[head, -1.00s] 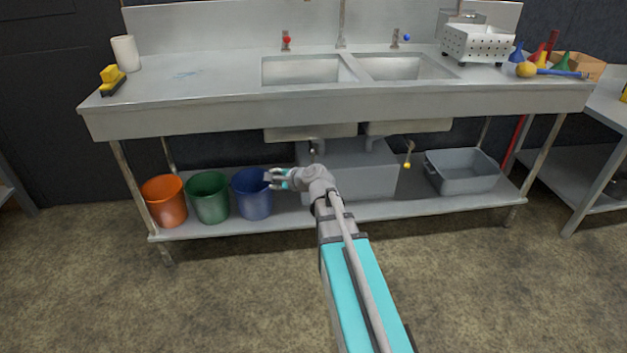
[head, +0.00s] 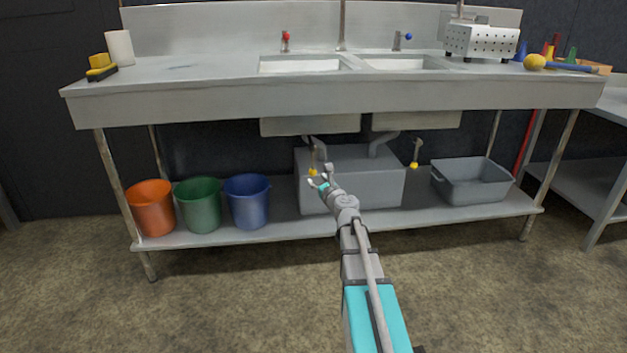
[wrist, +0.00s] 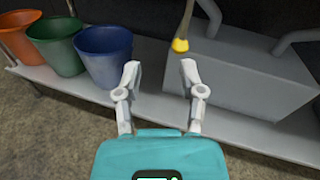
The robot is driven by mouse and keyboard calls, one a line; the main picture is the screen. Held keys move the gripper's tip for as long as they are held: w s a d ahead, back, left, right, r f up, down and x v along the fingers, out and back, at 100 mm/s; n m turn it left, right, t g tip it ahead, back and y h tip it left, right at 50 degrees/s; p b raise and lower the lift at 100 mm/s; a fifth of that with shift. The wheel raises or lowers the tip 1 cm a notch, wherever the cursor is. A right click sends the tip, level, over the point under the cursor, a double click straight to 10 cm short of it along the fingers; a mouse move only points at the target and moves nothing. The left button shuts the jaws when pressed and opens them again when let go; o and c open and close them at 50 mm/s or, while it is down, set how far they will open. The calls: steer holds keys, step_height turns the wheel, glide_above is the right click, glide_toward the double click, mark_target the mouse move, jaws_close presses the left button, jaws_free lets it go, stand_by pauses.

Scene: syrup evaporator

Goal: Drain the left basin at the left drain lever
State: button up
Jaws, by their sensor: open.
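The left drain lever (head: 312,160) hangs below the left basin (head: 310,125). It has a grey stem and a yellow tip. In the head view my gripper (head: 320,179) is just below and close to the yellow tip. In the wrist view the lever (wrist: 182,38) hangs beyond the fingertips, ahead of the right finger. My gripper (wrist: 159,66) is open with nothing between its fingers. The head view does not show clearly whether a finger touches the lever. The basin's inside is mostly hidden by the counter's front edge.
A second yellow-tipped lever (head: 415,155) hangs under the right basin. A grey box (head: 375,185) stands behind my gripper on the lower shelf. Orange (head: 152,208), green (head: 198,206) and blue (head: 247,202) buckets stand left. A grey tub (head: 472,183) stands right.

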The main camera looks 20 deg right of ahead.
mark_target(313, 166)
steer(key=d+f+m+b, duration=0.1)
steer(key=d+f+m+h, duration=0.1)
steer(key=d, duration=0.1)
steer(key=shift+f+m+h+b, duration=0.15)
steer(key=shift+m+h+b, duration=0.15)
steer(key=shift+m+b, duration=0.1)
steer(key=shift+w, duration=0.2)
steer(key=w, duration=0.9)
steer(key=w+d, duration=0.1)
steer(key=w, duration=0.3)
steer(key=shift+w, duration=0.25)
jaws_close()
